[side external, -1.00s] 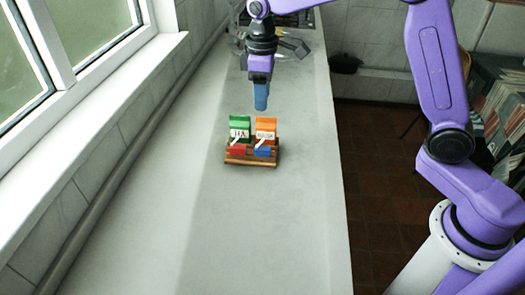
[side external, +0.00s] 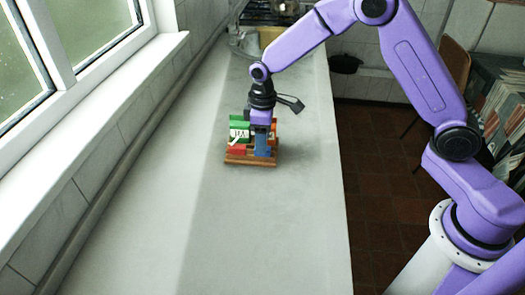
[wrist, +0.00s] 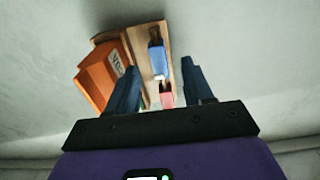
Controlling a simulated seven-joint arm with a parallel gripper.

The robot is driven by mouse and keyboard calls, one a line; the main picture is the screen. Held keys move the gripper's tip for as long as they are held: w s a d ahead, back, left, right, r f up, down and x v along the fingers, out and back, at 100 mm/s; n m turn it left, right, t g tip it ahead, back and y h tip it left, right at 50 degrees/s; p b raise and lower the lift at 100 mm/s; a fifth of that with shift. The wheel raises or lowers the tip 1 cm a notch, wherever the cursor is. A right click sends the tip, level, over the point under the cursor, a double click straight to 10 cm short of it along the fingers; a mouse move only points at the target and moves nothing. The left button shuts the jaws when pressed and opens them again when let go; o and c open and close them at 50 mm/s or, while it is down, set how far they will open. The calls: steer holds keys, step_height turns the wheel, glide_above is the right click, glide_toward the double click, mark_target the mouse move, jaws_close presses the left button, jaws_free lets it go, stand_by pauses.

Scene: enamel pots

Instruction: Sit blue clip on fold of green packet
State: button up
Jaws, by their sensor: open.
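The blue clip (wrist: 156,60) sits on the wooden rack, and in the wrist view it lies between the tips of my open gripper (wrist: 159,66), with space on both sides. In the side view my gripper (side external: 262,144) is low over the right half of the rack and hides the blue clip there. The green packet (side external: 239,125) stands upright at the rack's back left. In the wrist view it is mostly hidden behind the finger and the orange packet.
The orange packet (wrist: 102,77) stands beside the green one, close to one finger. A red clip (wrist: 166,96) sits on the rack in front of the green packet. The wooden rack (side external: 250,161) stands on a grey counter (side external: 240,230), clear in front and at the sides.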

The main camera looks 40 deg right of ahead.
steer(key=shift+f, duration=1.55)
jaws_close()
steer(key=shift+w+r, duration=0.1)
steer(key=shift+r, duration=0.1)
